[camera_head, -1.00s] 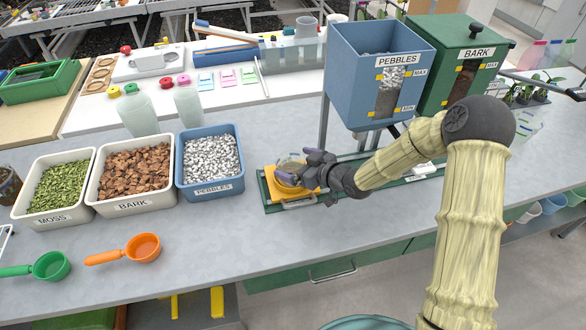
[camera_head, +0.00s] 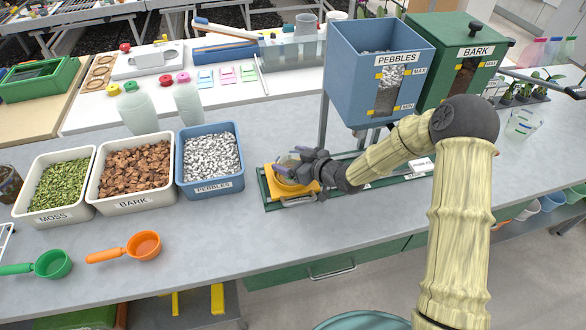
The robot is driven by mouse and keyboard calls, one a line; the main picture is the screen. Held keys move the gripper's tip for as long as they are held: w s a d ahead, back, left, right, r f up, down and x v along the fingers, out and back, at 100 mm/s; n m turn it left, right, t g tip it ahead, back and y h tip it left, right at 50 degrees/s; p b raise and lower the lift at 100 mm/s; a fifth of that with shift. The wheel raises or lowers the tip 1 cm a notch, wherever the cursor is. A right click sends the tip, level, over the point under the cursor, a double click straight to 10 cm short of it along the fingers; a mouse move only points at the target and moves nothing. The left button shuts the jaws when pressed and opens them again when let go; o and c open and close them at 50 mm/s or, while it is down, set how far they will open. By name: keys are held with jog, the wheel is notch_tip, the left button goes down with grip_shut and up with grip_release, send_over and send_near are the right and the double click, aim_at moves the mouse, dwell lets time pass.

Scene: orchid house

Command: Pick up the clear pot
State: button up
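A clear pot (camera_head: 287,160) stands on the yellow carriage (camera_head: 308,190) at the left end of the green rail. Its see-through wall is partly covered by my gripper. Another clear vessel (camera_head: 523,123) stands at the far right of the bench.
The blue pebbles hopper (camera_head: 350,75) and green bark hopper (camera_head: 430,85) stand above the rail behind my arm. Bins of moss (camera_head: 50,219), bark (camera_head: 125,205) and pebbles (camera_head: 214,187) are to the left. Green (camera_head: 52,265) and orange (camera_head: 142,246) scoops lie in front; bench between them and the rail is clear.

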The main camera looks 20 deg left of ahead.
jog(key=shift+r, duration=0.1)
jog(key=shift+c, duration=0.5)
jog(key=shift+r, duration=0.6)
jog(key=f+b+v, duration=0.2)
jog(key=v, duration=0.7)
jog(key=d+f+b+v, duration=0.1)
jog(key=f+v, duration=0.1)
jog(key=v, duration=0.6)
jog(key=shift+s+d+b, duration=0.3)
jog(key=shift+d+b, duration=0.1)
jog(key=shift+d, duration=0.15)
jog(key=shift+r, duration=0.1)
